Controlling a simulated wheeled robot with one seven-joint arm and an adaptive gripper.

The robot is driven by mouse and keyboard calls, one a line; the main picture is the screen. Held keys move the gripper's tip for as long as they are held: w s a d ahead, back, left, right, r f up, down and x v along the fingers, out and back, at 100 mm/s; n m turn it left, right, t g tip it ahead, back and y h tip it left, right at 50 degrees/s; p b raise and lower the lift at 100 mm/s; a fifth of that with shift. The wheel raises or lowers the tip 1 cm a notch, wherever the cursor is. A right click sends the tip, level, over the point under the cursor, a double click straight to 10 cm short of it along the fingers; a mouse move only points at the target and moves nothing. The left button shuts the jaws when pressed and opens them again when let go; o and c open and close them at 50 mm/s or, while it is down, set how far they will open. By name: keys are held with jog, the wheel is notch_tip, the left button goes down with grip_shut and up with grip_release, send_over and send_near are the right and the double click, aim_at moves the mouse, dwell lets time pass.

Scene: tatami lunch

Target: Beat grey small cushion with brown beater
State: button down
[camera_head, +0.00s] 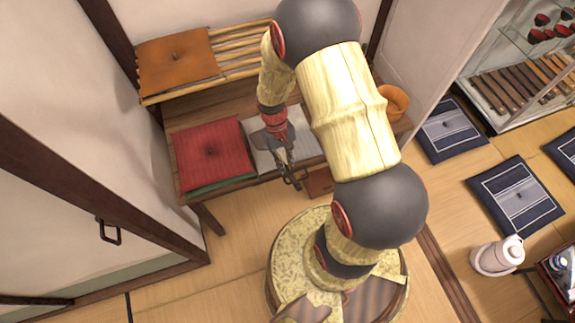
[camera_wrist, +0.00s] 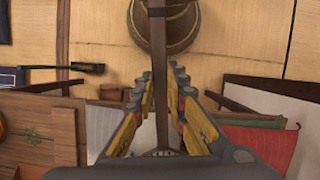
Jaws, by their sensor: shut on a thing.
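The grey small cushion (camera_head: 262,160) lies on the low wooden bench, right of the red cushion (camera_head: 212,152), partly covered by my arm and gripper. A pale part of it shows beside the jaws in the wrist view (camera_wrist: 101,124). My gripper (camera_head: 289,170) is just above the grey cushion, near its front edge. Its jaws (camera_wrist: 160,100) are shut on the brown beater (camera_wrist: 157,75), whose straight shaft runs up the wrist view. The beater's far end is out of that view, and it is hard to make out in the head view. Contact with the cushion cannot be told.
The bench (camera_head: 198,191) stands against the wall. A slatted rack (camera_head: 240,62) above it bears an orange cushion (camera_head: 178,60). An orange round item (camera_head: 394,101) sits at the bench's right end. A brown box (camera_head: 320,183) is by the front edge. Tatami in front is partly clear.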

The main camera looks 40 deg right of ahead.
jog(key=shift+s+r, duration=0.1)
notch_tip(320, 180, down, 8)
jog(key=f+b, duration=0.1)
jog(key=b, duration=0.4)
notch_tip(320, 180, up, 9)
jog(key=p, duration=0.6)
jog(key=shift+r+p, duration=0.2)
jog(key=shift+p, duration=0.1)
jog(key=shift+f, duration=0.1)
